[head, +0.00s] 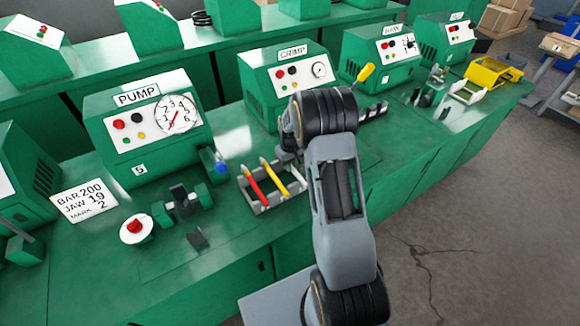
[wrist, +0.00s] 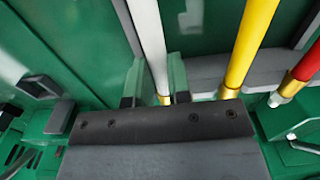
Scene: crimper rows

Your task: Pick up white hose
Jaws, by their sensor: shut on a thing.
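The white hose (wrist: 150,40) runs upright through the wrist view, with a brass-coloured end low between my fingers. My gripper (wrist: 156,80) is shut on it, one green-grey finger on each side. In the head view the red hose (head: 252,185) and yellow hose (head: 271,176) lean in a grey rack (head: 266,211).
The green PUMP box (head: 150,115) stands behind left and the CRIMP box (head: 290,75) behind the rack. A red button (head: 136,228) and a small clamp fixture (head: 182,200) are left of the rack. A card (head: 85,200) lies far left. The front bench edge has free room.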

